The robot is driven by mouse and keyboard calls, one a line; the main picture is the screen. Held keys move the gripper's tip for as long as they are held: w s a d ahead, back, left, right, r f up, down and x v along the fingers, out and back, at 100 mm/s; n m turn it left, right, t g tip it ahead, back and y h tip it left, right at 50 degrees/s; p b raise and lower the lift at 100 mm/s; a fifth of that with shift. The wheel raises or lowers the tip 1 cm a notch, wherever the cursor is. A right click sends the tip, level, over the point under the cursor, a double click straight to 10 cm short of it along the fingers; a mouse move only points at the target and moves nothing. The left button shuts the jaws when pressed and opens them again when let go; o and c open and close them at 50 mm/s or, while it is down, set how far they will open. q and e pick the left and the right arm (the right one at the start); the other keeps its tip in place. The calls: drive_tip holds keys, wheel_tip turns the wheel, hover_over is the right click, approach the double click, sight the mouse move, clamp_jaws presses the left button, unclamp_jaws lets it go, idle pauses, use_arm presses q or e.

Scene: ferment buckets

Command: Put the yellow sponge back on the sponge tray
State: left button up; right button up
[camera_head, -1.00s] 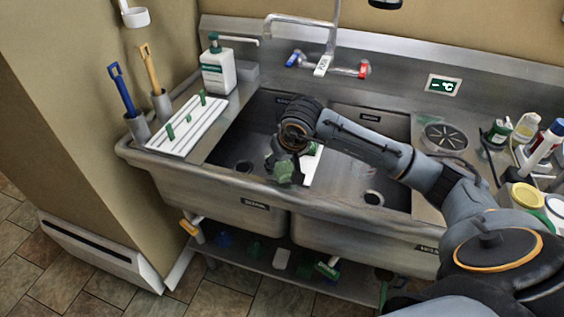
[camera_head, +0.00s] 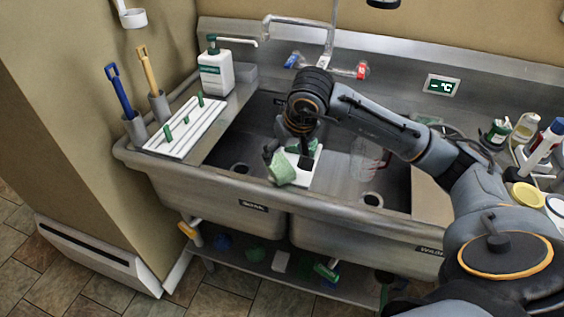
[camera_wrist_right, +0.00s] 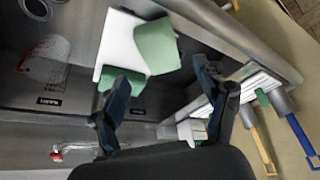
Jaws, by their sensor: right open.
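A white tray (camera_head: 305,170) sits at the divider between the two sink basins, near the front. A pale green sponge (camera_head: 282,169) lies tilted over the tray's left edge; it also shows on the white tray in the right wrist view (camera_wrist_right: 156,46). A second green piece shows beside the tray, partly behind a finger. My left gripper is not in view.
A clear jug (camera_head: 368,160) with red marks stands in the right basin. A white rack (camera_head: 186,128) with green pegs and a soap bottle (camera_head: 215,72) stand at the left. Bottles and a yellow-topped jar (camera_head: 527,195) crowd the right counter. The left basin floor looks mostly clear.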

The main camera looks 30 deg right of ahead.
drive_tip(key=v, duration=0.5)
drive_tip(key=shift+f, duration=0.15)
idle(0.3)
